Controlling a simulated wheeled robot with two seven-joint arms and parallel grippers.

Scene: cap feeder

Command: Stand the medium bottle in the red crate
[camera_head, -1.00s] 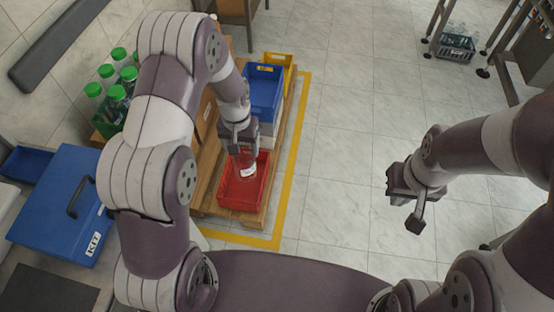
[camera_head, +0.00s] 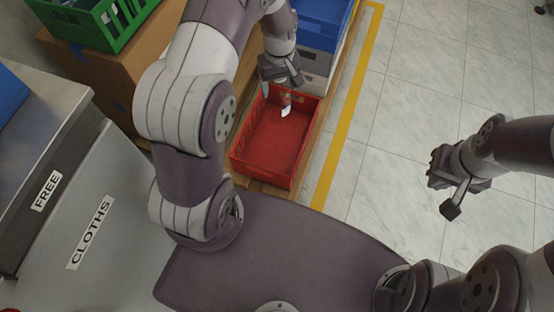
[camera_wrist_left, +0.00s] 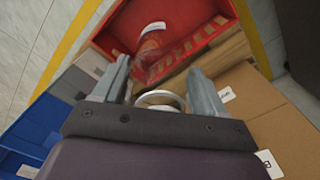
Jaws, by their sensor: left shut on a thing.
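The red crate (camera_head: 262,160) stands on a wooden pallet in the head view, and its visible floor is bare. My left gripper (camera_head: 284,88) is above the crate's far end, shut on the clear medium bottle (camera_head: 284,101), which has a white label. In the left wrist view the bottle (camera_wrist_left: 152,45) extends away from between the fingers (camera_wrist_left: 158,92) toward the red crate (camera_wrist_left: 203,18). I cannot tell whether its base touches the crate floor. My right gripper (camera_head: 446,188) is apart from everything, with its fingers spread and empty.
Blue and grey crates (camera_head: 318,25) are stacked just beyond the red crate. A green crate (camera_head: 100,22) sits on a cardboard box (camera_head: 110,70) at the left. Open floor lies right of the yellow line.

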